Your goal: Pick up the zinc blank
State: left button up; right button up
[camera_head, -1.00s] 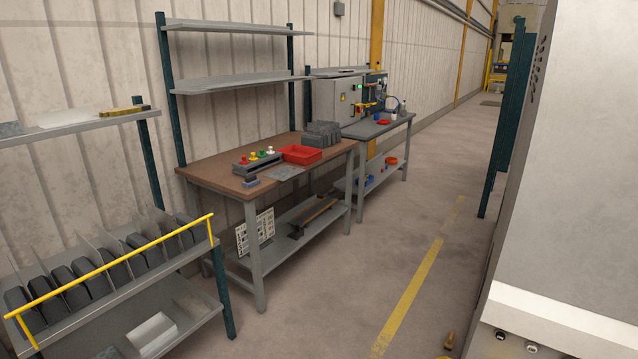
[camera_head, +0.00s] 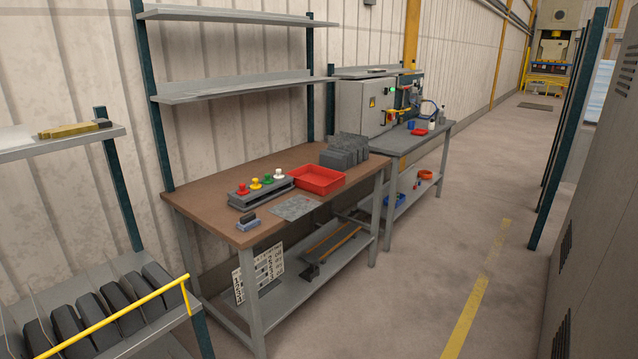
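A flat grey metal sheet, which looks like the zinc blank (camera_head: 297,207), lies on the brown top of the workbench (camera_head: 205,193), close to its front edge. It lies in front of the red tray (camera_head: 318,180) and to the right of a small dark block with a blue-grey base (camera_head: 248,221). A grey holder with coloured knobs (camera_head: 261,190) stands behind it. Neither of my grippers is in view.
A rack with dark tooling and a yellow rail (camera_head: 130,313) stands at the near left. Grey blocks (camera_head: 345,152) sit at the bench's far end. A second bench (camera_head: 440,132) stands beyond. A grey cabinet (camera_head: 600,230) borders the right. The floor between (camera_head: 420,270) is clear.

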aim_at(292, 209)
jog(key=i+z, duration=0.15)
jog(key=i, duration=0.65)
jog(key=i+j+z, duration=0.15)
jog(key=i, duration=0.65)
jog(key=i+l+u, duration=0.35)
jog(key=i, duration=0.2)
jog(key=i+l+u, duration=0.35)
jog(key=i+l, duration=0.15)
jog(key=i+l+u, duration=0.35)
jog(key=l, duration=0.35)
jog(key=i, duration=0.1)
